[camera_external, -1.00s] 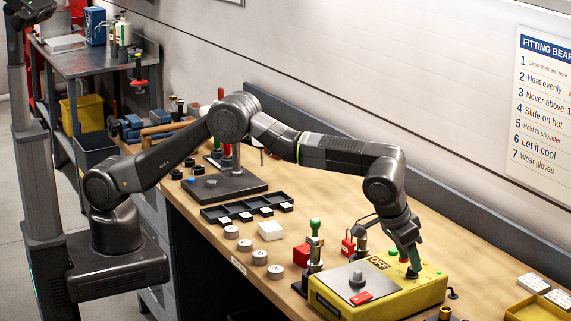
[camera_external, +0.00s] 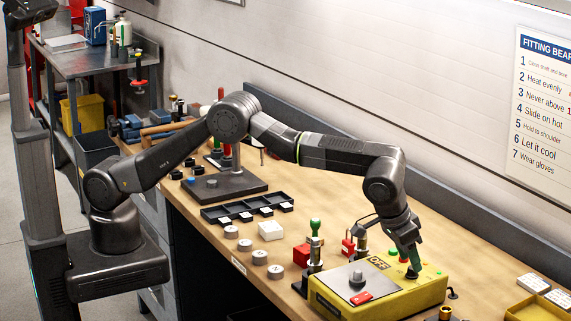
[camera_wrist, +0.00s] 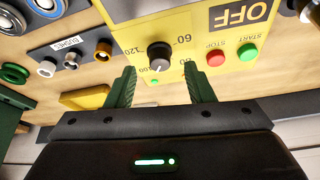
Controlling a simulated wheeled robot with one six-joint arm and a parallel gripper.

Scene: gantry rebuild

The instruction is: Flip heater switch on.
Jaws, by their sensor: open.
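The yellow heater box (camera_external: 326,306) stands at the front right of the bench. In the wrist view its yellow panel (camera_wrist: 196,22) carries an OFF sign (camera_wrist: 241,13), a black dial (camera_wrist: 160,56) with temperature marks, a red STOP button (camera_wrist: 217,55) and a green START button (camera_wrist: 247,52). My gripper (camera_wrist: 160,70) is open and empty. Its green fingers lie on either side of the dial in the picture; I cannot tell whether they touch the panel. In the external view my gripper (camera_external: 410,268) is low over the box's right part, hiding some controls.
A green-topped stand (camera_external: 315,245) and a red padlock (camera_external: 348,246) stand close to the box. A plate of bushes (camera_wrist: 75,50) shows left in the wrist view. A yellow tray (camera_external: 535,308) is at the far right. Some bench behind the box is clear.

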